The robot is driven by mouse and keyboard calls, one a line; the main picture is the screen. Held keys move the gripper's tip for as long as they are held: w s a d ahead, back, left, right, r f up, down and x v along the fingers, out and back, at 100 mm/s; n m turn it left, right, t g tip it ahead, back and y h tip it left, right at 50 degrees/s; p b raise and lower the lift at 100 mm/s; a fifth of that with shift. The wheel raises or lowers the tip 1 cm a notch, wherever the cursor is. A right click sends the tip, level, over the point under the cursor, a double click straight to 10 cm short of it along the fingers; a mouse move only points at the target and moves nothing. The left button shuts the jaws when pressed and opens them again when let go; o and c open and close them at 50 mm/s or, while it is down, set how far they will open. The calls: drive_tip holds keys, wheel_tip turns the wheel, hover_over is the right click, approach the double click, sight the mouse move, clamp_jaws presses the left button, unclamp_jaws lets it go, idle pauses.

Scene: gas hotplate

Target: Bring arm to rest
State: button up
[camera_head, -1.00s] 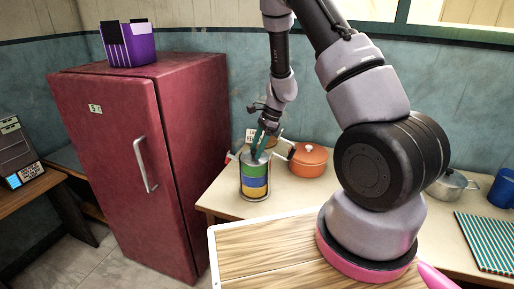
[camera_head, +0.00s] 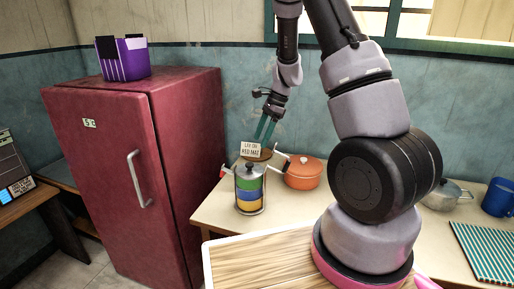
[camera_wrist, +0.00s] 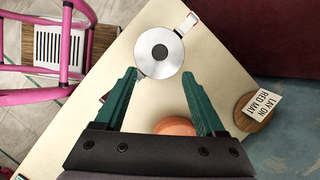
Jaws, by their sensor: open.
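My gripper (camera_head: 265,129) is raised above the counter, behind and above a glass canister (camera_head: 250,190) with green, blue and yellow bands and a lid. Its green fingers are apart with nothing between them. In the wrist view my gripper (camera_wrist: 163,98) points down with its fingers spread, and the round silver lid (camera_wrist: 159,53) of the canister lies just beyond the fingertips. The canister stands upright on the counter.
An orange pot (camera_head: 303,172) stands right of the canister. A sign (camera_head: 250,149) reading "LAY ON RED MAT" stands behind it. A red fridge (camera_head: 130,170) is at left. A silver pot (camera_head: 446,195), blue mug (camera_head: 498,197) and striped cloth (camera_head: 486,250) lie at right.

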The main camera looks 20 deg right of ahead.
drive_tip(key=s+r+n+t, duration=0.25)
drive_tip(key=s+r, duration=0.25)
drive_tip(key=r, duration=0.5)
drive_tip(key=s+r+n+t, duration=0.1)
drive_tip(key=s+r+n, duration=0.35)
drive_tip(key=r, duration=0.65)
drive_tip(key=s+d+r+n+t+h, duration=0.1)
drive_tip(key=s+r+n+t, duration=0.3)
drive_tip(key=s, duration=1)
wheel_tip(320, 180, up, 4)
drive_tip(key=shift+s+f+n+h, duration=0.1)
drive_tip(key=shift+s+n+h, duration=0.05)
drive_tip(key=shift+n+h, duration=0.8)
